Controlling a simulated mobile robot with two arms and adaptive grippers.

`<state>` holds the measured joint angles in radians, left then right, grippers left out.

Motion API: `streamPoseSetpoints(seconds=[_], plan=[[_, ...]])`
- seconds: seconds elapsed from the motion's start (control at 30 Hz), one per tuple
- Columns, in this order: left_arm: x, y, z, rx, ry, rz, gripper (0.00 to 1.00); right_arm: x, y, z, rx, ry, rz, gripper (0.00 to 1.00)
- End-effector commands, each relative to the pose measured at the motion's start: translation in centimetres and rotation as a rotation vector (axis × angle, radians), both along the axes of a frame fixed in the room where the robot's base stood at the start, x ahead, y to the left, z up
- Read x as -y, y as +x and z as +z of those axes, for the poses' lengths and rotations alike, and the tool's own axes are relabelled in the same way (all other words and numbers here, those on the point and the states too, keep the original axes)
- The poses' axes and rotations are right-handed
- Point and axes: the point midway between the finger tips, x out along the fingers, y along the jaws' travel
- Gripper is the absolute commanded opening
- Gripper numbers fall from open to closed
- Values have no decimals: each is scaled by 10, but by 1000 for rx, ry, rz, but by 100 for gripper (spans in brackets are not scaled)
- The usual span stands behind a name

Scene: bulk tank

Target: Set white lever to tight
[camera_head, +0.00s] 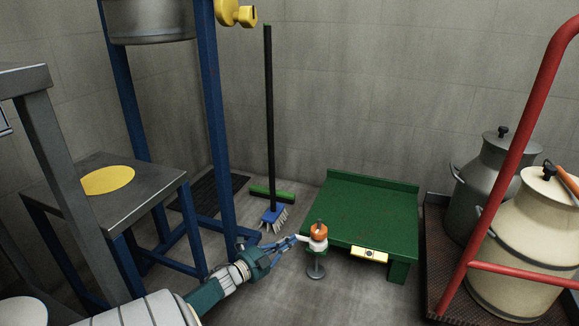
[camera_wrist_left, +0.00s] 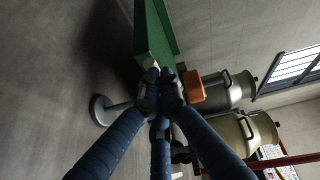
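The white lever (camera_head: 303,239) juts left from a small device with an orange top (camera_head: 319,231), which stands on a short post with a round grey foot (camera_head: 316,270). In the left wrist view the orange part (camera_wrist_left: 193,87) is just right of my fingertips. My left gripper (camera_head: 295,240) reaches in from the lower left. Its blue fingers close together at the lever's free end, and its dark fingertips (camera_wrist_left: 160,92) hide most of the lever in the wrist view. Any tight marking is too small to make out. My right gripper is not in view.
A green platform (camera_head: 365,215) with a yellow-fronted box (camera_head: 369,255) stands right behind the post. Milk cans (camera_head: 525,245) and a red rail (camera_head: 510,165) are at right. A broom (camera_head: 270,130) and a blue-legged stand (camera_head: 215,120) are behind.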

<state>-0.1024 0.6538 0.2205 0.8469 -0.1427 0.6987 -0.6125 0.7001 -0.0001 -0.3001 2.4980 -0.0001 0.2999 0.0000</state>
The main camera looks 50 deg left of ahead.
Motion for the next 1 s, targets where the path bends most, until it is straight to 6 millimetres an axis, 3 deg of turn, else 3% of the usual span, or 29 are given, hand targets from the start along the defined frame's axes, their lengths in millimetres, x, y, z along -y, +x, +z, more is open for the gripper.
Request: streamPoseSetpoints(seconds=[0.77, 1.0], plan=[[-7, 4, 3, 3, 1, 9, 0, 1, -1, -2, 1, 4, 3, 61], [3, -3, 3, 2, -1, 7, 0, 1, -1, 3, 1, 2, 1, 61]])
